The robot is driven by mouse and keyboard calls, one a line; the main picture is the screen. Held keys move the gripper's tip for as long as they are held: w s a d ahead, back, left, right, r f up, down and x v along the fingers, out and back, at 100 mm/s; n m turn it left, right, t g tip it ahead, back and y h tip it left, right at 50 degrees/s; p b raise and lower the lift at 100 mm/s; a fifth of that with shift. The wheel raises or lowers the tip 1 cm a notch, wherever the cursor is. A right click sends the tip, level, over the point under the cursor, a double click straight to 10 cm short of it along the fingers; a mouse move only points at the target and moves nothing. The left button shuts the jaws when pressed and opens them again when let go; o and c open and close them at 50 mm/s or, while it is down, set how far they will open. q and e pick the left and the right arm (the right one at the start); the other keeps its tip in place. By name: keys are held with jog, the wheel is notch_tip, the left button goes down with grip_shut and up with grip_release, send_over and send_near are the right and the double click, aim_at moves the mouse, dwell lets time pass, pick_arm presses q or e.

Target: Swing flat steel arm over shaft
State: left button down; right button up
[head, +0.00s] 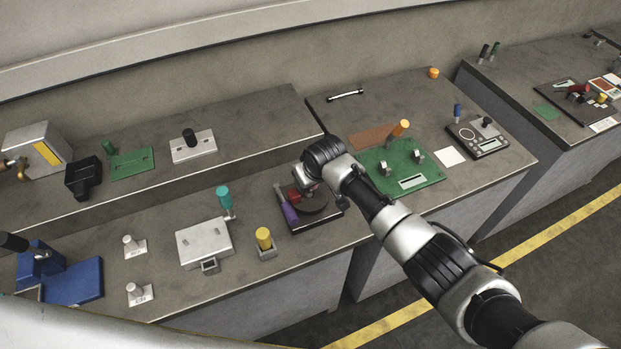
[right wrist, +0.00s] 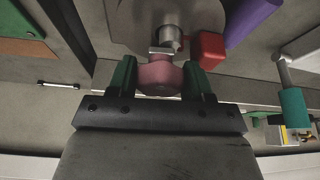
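The fixture is a dark base plate (head: 305,222) on the middle bench, carrying a dark round disc. A purple handle (head: 289,213) with a flat grey strip (head: 280,192) lies along its left side; the handle also shows at the top right of the right wrist view (right wrist: 250,20). A red block (right wrist: 207,46) sits beside a short steel cylinder (right wrist: 168,38), which could be the shaft. My right gripper (right wrist: 161,78) has its fingers against both sides of a dark pink knob (right wrist: 160,76) next to that cylinder. In the head view my right wrist hides part of the fixture. My left gripper is out of view.
Left of the fixture stand a yellow-topped post (head: 263,238), a teal handle (head: 224,198) and a silver box (head: 205,244). To the right is a green board (head: 402,180) with an orange handle (head: 400,128). A raised ledge (head: 250,120) runs behind.

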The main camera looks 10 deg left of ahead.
jog(key=v, duration=1)
jog(key=shift+s+r+b, duration=0.15)
jog(key=shift+r+b, duration=0.2)
jog(key=shift+b, duration=0.1)
